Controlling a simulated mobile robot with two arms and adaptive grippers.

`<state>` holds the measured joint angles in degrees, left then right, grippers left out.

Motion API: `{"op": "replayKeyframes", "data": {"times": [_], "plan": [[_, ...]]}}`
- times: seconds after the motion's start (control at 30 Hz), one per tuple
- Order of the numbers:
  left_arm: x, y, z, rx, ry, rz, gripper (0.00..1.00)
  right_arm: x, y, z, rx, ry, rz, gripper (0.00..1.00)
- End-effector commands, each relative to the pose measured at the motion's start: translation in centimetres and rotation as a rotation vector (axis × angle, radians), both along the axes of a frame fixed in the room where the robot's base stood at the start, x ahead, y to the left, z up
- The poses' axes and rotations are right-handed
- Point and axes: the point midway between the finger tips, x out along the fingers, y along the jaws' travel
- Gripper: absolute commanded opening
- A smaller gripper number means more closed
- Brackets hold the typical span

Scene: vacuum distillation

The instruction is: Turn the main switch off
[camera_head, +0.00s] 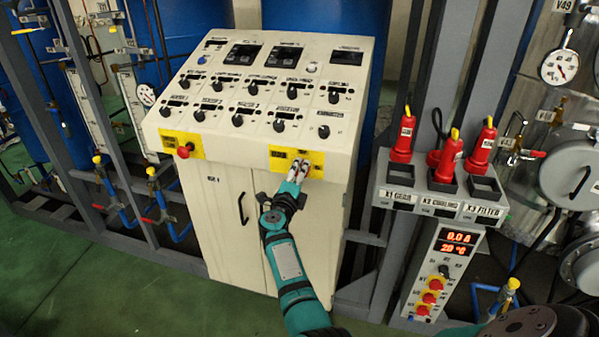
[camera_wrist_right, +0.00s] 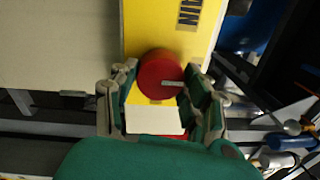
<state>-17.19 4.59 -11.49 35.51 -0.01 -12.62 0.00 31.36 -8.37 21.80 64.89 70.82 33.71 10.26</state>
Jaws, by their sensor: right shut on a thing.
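The main switch is a red round knob (camera_wrist_right: 161,77) on a yellow plate marked MAIN (camera_wrist_right: 150,30) in the wrist view. A light mark on the knob's face lies about level in that picture. In the head view the yellow plate (camera_head: 318,170) is on the right of the console's front edge. My right gripper (camera_head: 298,170) is at this plate, its fingers hiding the knob there. In the wrist view the right gripper's fingers (camera_wrist_right: 161,98) are on both sides of the knob, shut on it. My left gripper is not in view.
The console (camera_head: 265,90) carries several black knobs and displays. A red emergency button (camera_head: 184,151) is at its front left. To the right, a box (camera_head: 437,195) holds red plugs above a panel with red switches (camera_head: 436,284). Green floor lies front left.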

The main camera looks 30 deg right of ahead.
Motion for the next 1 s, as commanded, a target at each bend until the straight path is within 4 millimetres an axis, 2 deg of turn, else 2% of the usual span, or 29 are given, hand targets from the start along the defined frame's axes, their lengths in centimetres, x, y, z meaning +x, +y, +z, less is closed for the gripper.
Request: {"op": "replayKeyframes", "data": {"times": [0.3,0.33,0.5,1.0], "plan": [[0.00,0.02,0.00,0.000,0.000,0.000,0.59,0.05,0.10,-0.01,-0.003,0.003,0.003,0.15],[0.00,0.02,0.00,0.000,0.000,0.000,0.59,0.05,0.09,-0.01,-0.003,0.003,0.003,0.49],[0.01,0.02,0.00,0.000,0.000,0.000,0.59,0.03,0.06,-0.02,-0.002,0.002,0.002,0.71],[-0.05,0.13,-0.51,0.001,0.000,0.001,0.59,0.00,0.00,-0.20,0.017,-0.021,0.000,0.71]]}}
